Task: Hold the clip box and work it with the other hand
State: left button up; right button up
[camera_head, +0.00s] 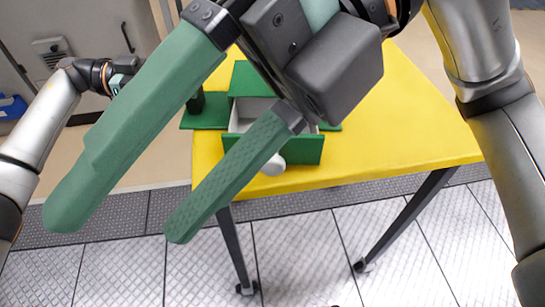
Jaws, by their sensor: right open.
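The clip box (252,80) is green and sits on the yellow table near its front edge. Its green front panel (307,150) with a white round knob (273,166) faces me, and a pale interior shows behind it, so a drawer seems pulled out. My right gripper (122,222) is open and empty, close to the camera; its green fingers cross in front of the box and hide part of it. My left gripper (118,83) is at the left, mostly hidden behind a right finger. I cannot tell whether it touches the box.
The yellow table (420,125) is clear to the right of the box. Its dark legs (408,215) stand on a metal-plate floor. A blue bin (12,107) is at the far left, near a grey cabinet (50,48).

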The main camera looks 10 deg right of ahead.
notch_tip(320, 180, down, 4)
jog(key=w+m+t+h, duration=0.1)
jog(key=m+t+h, duration=0.1)
jog(key=t+h, duration=0.1)
jog(key=m+t+h, duration=0.6)
jog(key=t+h, duration=0.1)
jog(key=h, duration=0.1)
send_near(273, 162)
jog(key=x, duration=1)
grip_shut()
